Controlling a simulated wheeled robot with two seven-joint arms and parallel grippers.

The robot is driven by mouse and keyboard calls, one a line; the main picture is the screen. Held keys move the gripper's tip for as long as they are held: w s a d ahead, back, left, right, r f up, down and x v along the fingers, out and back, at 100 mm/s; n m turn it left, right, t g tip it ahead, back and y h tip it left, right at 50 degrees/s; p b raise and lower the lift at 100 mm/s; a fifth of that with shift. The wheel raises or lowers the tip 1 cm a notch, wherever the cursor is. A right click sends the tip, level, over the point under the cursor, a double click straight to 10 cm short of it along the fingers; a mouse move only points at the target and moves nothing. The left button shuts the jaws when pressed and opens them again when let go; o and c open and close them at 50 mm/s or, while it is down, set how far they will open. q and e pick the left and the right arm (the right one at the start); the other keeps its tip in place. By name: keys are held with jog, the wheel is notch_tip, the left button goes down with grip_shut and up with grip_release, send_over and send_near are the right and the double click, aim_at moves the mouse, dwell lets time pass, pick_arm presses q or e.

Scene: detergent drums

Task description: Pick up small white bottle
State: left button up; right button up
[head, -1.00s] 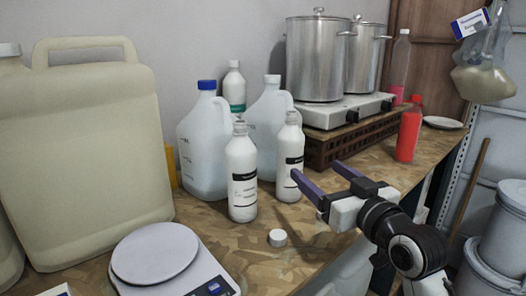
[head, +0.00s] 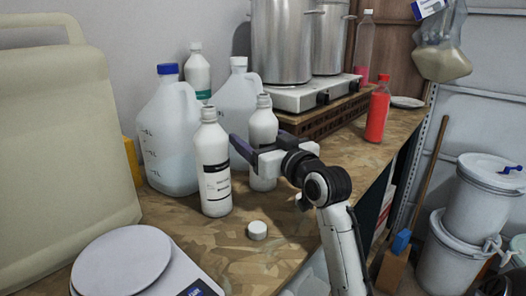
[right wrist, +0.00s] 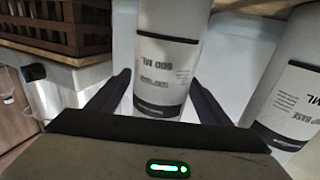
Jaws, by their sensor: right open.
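A small white bottle (head: 263,124) with a black-banded label stands upright on the wooden counter. My right gripper (head: 250,150) is at it, open, with one finger on each side of its body. In the right wrist view, this bottle (right wrist: 165,60) appears between the two dark fingers (right wrist: 158,85), its label upside down. I cannot tell whether the fingers touch it. A second, similar small white bottle (head: 213,170) stands nearer and to the left in the head view; it also shows at the right of the wrist view (right wrist: 300,95). My left gripper is out of view.
Two jugs, one blue-capped (head: 172,135) and one white-capped (head: 238,100), and a green-labelled bottle (head: 198,75) stand behind. A white cap (head: 257,230) and a scale (head: 125,262) are in front. A crate (head: 325,118) under a hotplate and a red bottle (head: 377,112) are right.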

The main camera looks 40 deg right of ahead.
jog(key=shift+w+d, duration=0.2)
jog(key=shift+w, duration=0.4)
jog(key=c, duration=1.4)
jog(key=shift+r, duration=0.1)
jog(key=shift+c, duration=0.5)
jog(key=shift+r, duration=0.1)
